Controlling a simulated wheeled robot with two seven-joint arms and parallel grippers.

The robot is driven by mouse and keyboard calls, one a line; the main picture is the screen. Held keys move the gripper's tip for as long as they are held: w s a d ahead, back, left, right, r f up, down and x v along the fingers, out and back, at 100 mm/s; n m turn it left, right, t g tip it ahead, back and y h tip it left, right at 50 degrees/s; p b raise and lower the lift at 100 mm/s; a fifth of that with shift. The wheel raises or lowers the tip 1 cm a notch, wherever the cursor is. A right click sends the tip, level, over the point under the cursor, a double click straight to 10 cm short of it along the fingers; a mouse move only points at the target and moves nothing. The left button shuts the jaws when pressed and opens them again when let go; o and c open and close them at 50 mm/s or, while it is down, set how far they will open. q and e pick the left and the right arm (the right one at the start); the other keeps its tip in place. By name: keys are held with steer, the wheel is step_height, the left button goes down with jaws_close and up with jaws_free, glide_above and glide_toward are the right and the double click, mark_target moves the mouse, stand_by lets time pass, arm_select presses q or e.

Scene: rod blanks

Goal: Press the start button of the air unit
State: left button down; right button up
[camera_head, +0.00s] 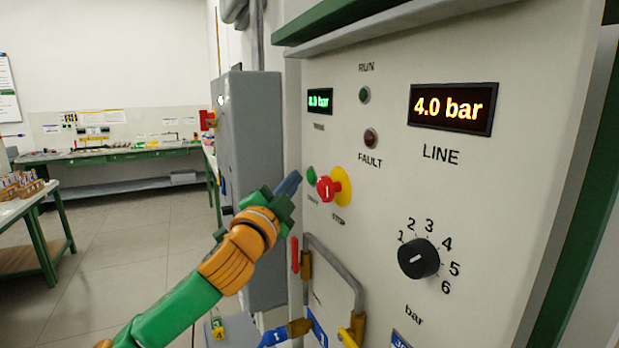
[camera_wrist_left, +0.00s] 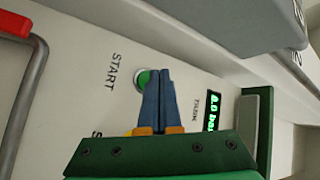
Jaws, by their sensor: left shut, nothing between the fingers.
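The green start button (camera_head: 311,174) sits on the pale front panel of the air unit (camera_head: 375,200), left of the red stop knob (camera_head: 326,188) on its yellow backing. My left gripper (camera_head: 296,178) is shut and empty, its blue fingertips just left of the green button. In the left wrist view, the start button (camera_wrist_left: 142,77) shows beside the label START, and the shut fingertips (camera_wrist_left: 158,74) cover part of it. I cannot tell whether they touch it. My right gripper is not in view.
The yellow-backed stop knob is close to my left fingertips. A grey pipe handle (camera_head: 345,262) and valves with a blue lever (camera_head: 275,337) are below. A black dial (camera_head: 418,258) and the line display (camera_head: 452,107), reading 4.0 bar, are to the right. A grey cabinet (camera_head: 250,130) stands behind.

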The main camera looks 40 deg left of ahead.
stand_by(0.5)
arm_select(q)
steer(key=shift+w+d+r+p, duration=0.1)
steer(key=shift+w+d+p, duration=0.1)
steer(key=shift+w+p, duration=0.25)
steer(key=shift+w+d+p, duration=0.15)
steer(key=shift+w+p, duration=0.1)
steer(key=shift+p, duration=0.15)
stand_by(0.5)
stand_by(0.3)
steer(key=shift+s+a+b, duration=0.3)
steer(key=shift+s+b, duration=0.3)
steer(key=shift+s, duration=0.05)
